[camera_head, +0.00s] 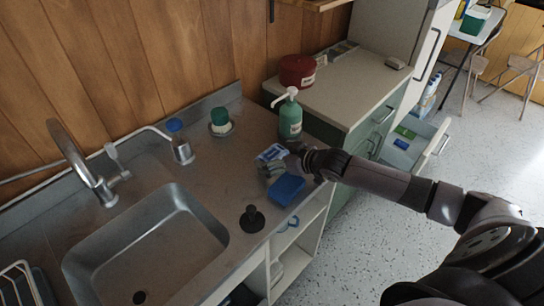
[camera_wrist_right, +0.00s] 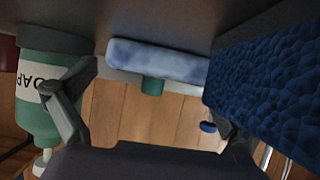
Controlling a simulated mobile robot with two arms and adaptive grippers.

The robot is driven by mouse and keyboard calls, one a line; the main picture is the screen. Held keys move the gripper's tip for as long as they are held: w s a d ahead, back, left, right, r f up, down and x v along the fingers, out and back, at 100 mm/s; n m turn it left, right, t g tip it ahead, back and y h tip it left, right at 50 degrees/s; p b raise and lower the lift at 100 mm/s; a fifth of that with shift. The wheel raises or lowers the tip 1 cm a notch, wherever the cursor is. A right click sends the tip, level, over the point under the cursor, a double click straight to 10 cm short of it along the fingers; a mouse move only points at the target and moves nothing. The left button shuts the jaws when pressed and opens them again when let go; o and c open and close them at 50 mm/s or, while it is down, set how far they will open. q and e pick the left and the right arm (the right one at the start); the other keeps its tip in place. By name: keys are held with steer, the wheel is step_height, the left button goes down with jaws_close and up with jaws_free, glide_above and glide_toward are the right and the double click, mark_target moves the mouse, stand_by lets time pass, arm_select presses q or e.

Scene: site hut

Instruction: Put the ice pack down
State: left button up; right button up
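The ice pack (camera_head: 272,153), pale with blue patches, lies on the steel counter beside the soap bottle. In the wrist view the ice pack (camera_wrist_right: 155,59) shows ahead of my right gripper, low against the counter, with the picture upside down. My right gripper (camera_head: 274,169) reaches in from the right, low over the counter. In the wrist view its fingers are spread wide, with no thing clearly clamped between them. A dark blue textured block (camera_head: 287,189) lies close to it on the near side and hides part of one finger in the wrist view. My left gripper is not in view.
A green soap bottle (camera_head: 290,119) stands close behind the gripper. A black knobbed object (camera_head: 252,219) stands near the front edge. The sink (camera_head: 150,240) is at left. A green-capped jar (camera_head: 220,121) and blue-capped bottle (camera_head: 178,140) stand towards the wall. Counter between is bare.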

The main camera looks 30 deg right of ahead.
mark_target(275, 156)
steer(key=c, duration=1.2)
steer(key=shift+r, duration=0.15)
step_height(275, 156, up, 20)
steer(key=shift+f+b, duration=0.1)
steer(key=shift+b, duration=0.55)
steer(key=s+a+r+m+h, duration=0.1)
steer(key=s+a, duration=0.1)
steer(key=a, duration=0.1)
steer(key=s+a+r+m+h, duration=0.1)
steer(key=s+a+r, duration=0.1)
steer(key=s+a, duration=0.1)
steer(key=s+a+r+m+h, duration=0.1)
steer(key=s+a+r+h, duration=0.1)
steer(key=s+a, duration=0.1)
steer(key=shift+a+m+t, duration=0.3)
steer(key=shift+a+m, duration=0.1)
steer(key=shift+a, duration=0.35)
